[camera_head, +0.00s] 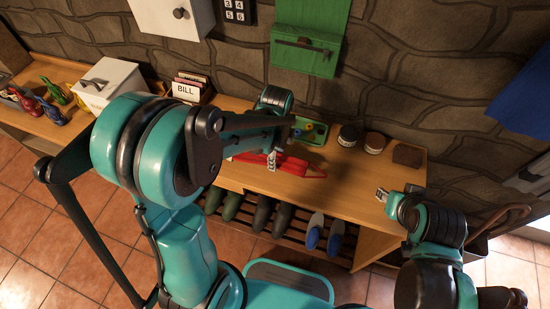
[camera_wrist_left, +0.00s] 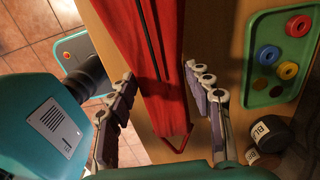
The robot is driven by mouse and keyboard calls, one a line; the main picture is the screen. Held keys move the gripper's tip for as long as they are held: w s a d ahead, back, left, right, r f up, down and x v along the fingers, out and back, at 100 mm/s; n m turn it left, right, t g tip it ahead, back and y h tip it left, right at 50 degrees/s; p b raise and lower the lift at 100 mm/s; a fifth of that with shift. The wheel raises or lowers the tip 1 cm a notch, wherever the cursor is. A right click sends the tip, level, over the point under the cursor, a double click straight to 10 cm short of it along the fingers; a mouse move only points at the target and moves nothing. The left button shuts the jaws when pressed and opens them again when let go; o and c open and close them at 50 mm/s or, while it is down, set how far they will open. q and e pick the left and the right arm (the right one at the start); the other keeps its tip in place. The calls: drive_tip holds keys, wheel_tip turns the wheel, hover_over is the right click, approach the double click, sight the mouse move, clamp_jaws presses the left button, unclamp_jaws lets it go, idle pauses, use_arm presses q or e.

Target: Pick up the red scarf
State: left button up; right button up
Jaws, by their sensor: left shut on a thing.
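The red scarf (camera_head: 305,169) lies folded on the wooden bench top, partly hidden by my left arm and gripper. In the left wrist view the red scarf (camera_wrist_left: 150,58) runs lengthwise between the two fingers, with its pointed end toward the palm. My left gripper (camera_head: 272,160) is at the scarf, down at the bench top. In the left wrist view my left gripper (camera_wrist_left: 160,88) is shut on the scarf, one finger on each side. My right gripper (camera_head: 383,195) shows small near the bench's right end, away from the scarf; its jaws are unclear.
A green tray (camera_head: 316,140) with coloured rings lies behind the scarf. Two dark jars (camera_head: 348,136) and a brown block (camera_head: 407,155) stand to its right. A box marked BILL (camera_head: 187,92) is at the back left. Shoes (camera_head: 313,231) stand on the rack below.

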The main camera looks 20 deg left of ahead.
use_arm(q)
drive_tip(key=w+d+r+p, duration=0.1)
drive_tip(key=w+d+r, duration=0.1)
drive_tip(key=d, duration=0.3)
drive_tip(key=w+d+r+p, duration=0.1)
drive_tip(key=w+d+r, duration=0.1)
drive_tip(key=d+r, duration=0.3)
drive_tip(key=shift+w+d+r, duration=0.2)
drive_tip(key=shift+w+d, duration=0.15)
drive_tip(key=shift+d, duration=0.05)
drive_tip(key=o, duration=0.7)
drive_tip(key=shift+c, duration=0.2)
drive_tip(key=c, duration=0.4)
